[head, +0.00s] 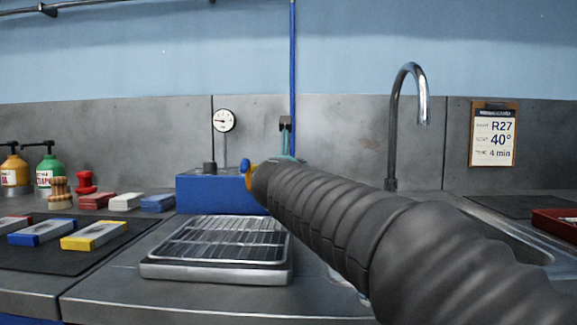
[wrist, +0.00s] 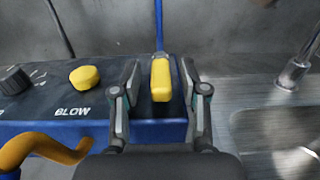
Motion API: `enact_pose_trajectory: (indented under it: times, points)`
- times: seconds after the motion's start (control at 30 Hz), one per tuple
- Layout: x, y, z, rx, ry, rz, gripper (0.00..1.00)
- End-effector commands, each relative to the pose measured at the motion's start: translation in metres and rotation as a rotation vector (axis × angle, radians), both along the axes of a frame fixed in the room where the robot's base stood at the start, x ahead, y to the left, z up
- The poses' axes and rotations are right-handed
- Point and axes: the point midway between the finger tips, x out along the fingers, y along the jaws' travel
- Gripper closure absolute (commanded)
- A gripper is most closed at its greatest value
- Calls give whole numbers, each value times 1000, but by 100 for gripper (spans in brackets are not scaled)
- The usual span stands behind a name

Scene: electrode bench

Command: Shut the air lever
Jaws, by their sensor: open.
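The air lever (wrist: 160,80) is a yellow handle at the right end of the blue box in the wrist view. It points toward me, with a thin blue pipe behind it. My gripper (wrist: 160,75) is open, with one finger on each side of the lever. Gaps show between the lever and both fingers. The blue box (head: 205,194) stands at the back of the bench in the head view. There my own arm hides the lever and my gripper.
The box top carries a yellow button (wrist: 85,77) marked BLOW and a black knob (wrist: 16,79). An orange-yellow hose (wrist: 45,147) curves in front of the box. A metal rack tray (head: 218,270) lies before it. A tap (head: 393,130) and sink are right.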

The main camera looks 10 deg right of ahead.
Motion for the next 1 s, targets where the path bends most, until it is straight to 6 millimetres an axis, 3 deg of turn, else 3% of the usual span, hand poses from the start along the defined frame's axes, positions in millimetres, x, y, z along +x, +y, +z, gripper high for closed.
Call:
enact_pose_trajectory:
  times: [0.6,1.0]
  points:
    - [-101,19,1,0,-2,2,56]
    - [-114,21,0,-1,-1,-1,56]
